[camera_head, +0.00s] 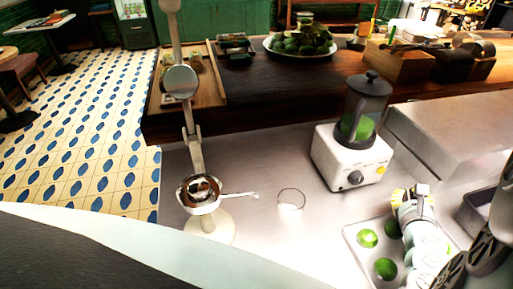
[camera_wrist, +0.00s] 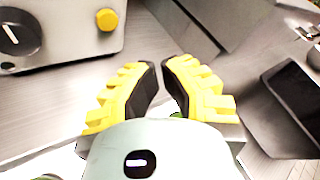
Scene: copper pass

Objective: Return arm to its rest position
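My arm reaches in from the lower right in the head view. My gripper (camera_head: 412,192) hangs low over the far end of a shallow metal tray (camera_head: 352,245), in front of a white blender. In the wrist view, the gripper's two yellow fingers with black pads (camera_wrist: 162,75) stand apart with an empty gap between them. The gripper is open and holds nothing. Several green limes lie in the tray, one at its left (camera_head: 367,238) and one nearer (camera_head: 385,268). A bit of green shows behind the fingers in the wrist view. My arm hides part of the tray.
The blender (camera_head: 350,160) holds a green fruit and stands close ahead; its base (camera_wrist: 60,30) shows in the wrist view. A lever press (camera_head: 199,195) and a thin ring (camera_head: 291,199) stand left. A raised steel block (camera_head: 450,130) is right. The front-middle counter is clear.

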